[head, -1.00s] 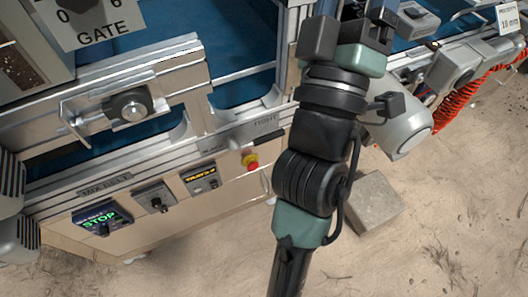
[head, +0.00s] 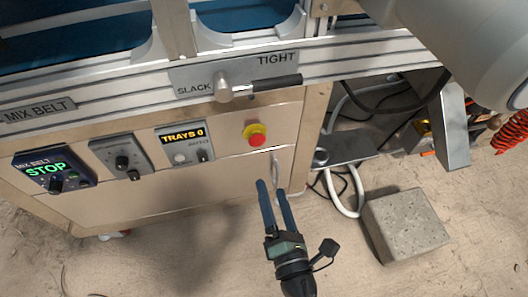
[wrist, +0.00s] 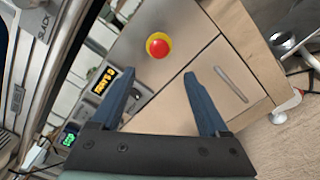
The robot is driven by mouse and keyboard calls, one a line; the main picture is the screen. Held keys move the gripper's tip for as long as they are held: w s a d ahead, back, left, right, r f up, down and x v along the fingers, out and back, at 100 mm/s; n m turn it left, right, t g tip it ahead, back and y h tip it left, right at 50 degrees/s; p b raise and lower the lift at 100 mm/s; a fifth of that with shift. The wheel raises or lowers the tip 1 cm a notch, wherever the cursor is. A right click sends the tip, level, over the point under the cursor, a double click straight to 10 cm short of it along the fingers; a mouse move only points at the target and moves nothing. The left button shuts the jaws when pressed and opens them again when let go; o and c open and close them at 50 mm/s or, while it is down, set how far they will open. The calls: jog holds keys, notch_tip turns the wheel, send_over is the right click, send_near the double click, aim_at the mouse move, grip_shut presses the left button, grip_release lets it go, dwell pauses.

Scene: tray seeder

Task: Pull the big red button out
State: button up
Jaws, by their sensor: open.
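The big red button (head: 257,139) sits on a yellow collar on the beige front panel of the machine, right of the TRAYS display. It also shows in the wrist view (wrist: 158,47), above and between my fingertips. My gripper (head: 272,184) is open and empty, below the button in the head view and apart from it. Its two blue fingers also show in the wrist view (wrist: 157,82), pointing toward the panel. Nothing hides the button in either view.
Left of the button are the TRAYS display (head: 182,137), a grey knob box (head: 122,157) and the MIX BELT STOP panel (head: 53,171). Above is the SLACK/TIGHT lever (head: 275,84). A concrete block (head: 405,225) lies on the floor at right. A drawer handle (wrist: 231,84) is near the right finger.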

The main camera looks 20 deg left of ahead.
aim_at(258, 143)
jog(key=b+x, duration=0.3)
jog(key=x, duration=1)
jog(key=shift+s+r, duration=0.1)
grip_shut()
